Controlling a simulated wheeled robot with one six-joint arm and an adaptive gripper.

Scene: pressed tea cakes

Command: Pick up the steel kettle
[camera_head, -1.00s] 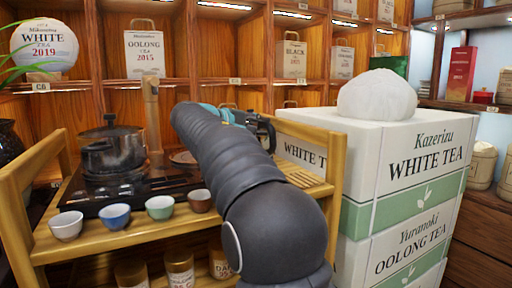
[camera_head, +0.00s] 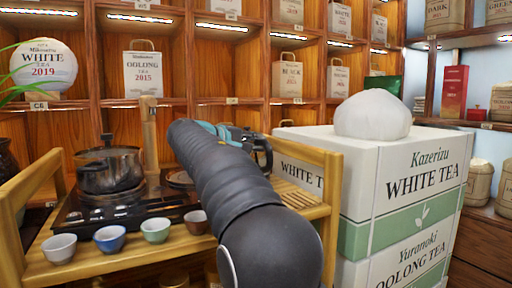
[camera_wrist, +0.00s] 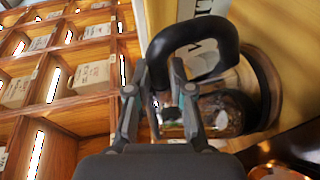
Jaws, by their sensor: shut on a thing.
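The steel kettle is mostly hidden behind my arm in the head view, where its black handle (camera_head: 263,152) shows to the right of my gripper (camera_head: 235,133). In the wrist view the curved black handle (camera_wrist: 197,32) arches close to the fingers, with the shiny, reflective kettle body (camera_wrist: 222,113) beyond. My gripper (camera_wrist: 157,95) is shut on the kettle by its handle. I cannot tell whether the kettle's base touches the surface below.
A dark pot (camera_head: 108,170) stands on the black cooker (camera_head: 135,205) at left, with several small cups (camera_head: 156,229) in front. Stacked white tea boxes (camera_head: 390,165) topped by a white wrapped cake (camera_head: 373,115) stand close at right. Wooden shelves (camera_head: 200,110) rise behind.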

